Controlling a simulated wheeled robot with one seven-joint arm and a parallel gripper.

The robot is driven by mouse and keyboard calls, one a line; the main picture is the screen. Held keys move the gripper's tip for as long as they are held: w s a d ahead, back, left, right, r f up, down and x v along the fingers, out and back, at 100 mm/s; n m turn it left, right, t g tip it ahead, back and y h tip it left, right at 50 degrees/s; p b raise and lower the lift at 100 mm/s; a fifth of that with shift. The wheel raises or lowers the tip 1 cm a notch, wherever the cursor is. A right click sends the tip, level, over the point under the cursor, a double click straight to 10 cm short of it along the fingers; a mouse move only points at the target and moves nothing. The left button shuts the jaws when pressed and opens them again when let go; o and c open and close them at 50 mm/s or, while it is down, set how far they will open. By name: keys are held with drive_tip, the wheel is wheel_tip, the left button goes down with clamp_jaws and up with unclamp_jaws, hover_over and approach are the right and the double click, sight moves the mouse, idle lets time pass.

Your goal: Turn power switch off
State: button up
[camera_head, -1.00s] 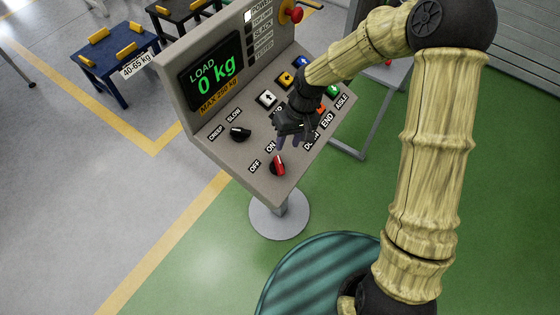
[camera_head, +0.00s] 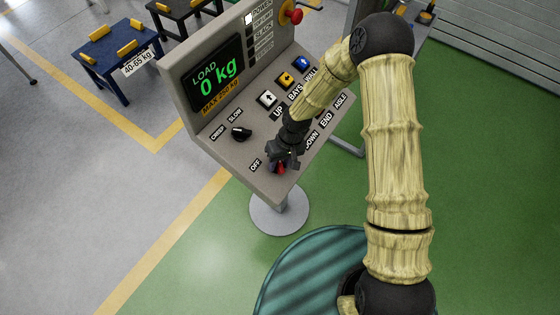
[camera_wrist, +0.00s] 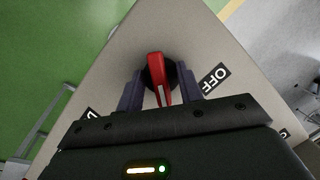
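The power switch (camera_wrist: 158,78) is a red rotary knob with a white line on a dark round base, on the sloping grey console (camera_head: 262,182). In the head view the red knob (camera_head: 281,169) shows just below my gripper and is partly hidden by it. The OFF label (camera_wrist: 214,79) lies to the right of the knob in the wrist view; the label on the other side is mostly hidden. My gripper (camera_wrist: 158,92) is open, with one finger on each side of the knob. I cannot tell whether the fingers touch it.
A black CREEP/SLOW knob (camera_head: 241,133) and several coloured buttons, including a blue one (camera_head: 303,62), share the panel. A red emergency button (camera_head: 291,14) stands at the top. The load display (camera_head: 216,72) reads 0 kg. A blue table (camera_head: 115,62) stands back left.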

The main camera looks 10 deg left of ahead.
drive_tip(key=shift+c, duration=0.5)
clamp_jaws()
